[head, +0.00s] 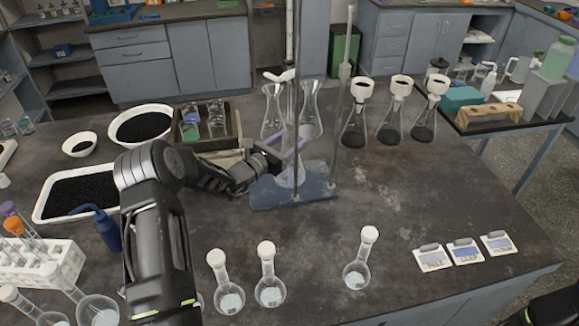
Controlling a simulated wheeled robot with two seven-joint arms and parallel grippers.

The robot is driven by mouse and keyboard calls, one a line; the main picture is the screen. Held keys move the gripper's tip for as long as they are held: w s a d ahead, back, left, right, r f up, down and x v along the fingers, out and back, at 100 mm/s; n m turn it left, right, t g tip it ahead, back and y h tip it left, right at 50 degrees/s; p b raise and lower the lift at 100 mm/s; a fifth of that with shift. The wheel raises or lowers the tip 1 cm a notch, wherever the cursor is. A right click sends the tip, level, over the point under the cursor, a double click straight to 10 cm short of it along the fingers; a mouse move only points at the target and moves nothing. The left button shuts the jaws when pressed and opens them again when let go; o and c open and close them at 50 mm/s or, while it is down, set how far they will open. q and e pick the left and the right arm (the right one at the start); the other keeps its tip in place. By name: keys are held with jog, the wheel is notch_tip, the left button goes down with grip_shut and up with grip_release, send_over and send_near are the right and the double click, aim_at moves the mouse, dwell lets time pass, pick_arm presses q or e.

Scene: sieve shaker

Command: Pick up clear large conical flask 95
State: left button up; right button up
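Two clear conical flasks, one on the left (270,120) and one on the right (311,118), stand side by side behind a blue-based stand. Another clear flask (291,176) is over the blue base, partly hidden by the rod and my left gripper. I cannot tell which of them is number 95. My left gripper (290,152) reaches in from the left at the upper part of the flask over the base. Its fingers are small and partly hidden, so whether they are open, shut or touching glass is unclear.
The stand (318,192) has upright metal rods close to the gripper. Several conical flasks with white funnels and dark contents (392,132) stand at right. Round-bottomed flasks (270,291) line the front. A wooden box (234,124) is behind my arm. The right-centre bench is clear.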

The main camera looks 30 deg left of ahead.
pick_arm(q)
jog(key=shift+c, duration=0.2)
grip_shut()
dwell(0.4)
dwell(0.8)
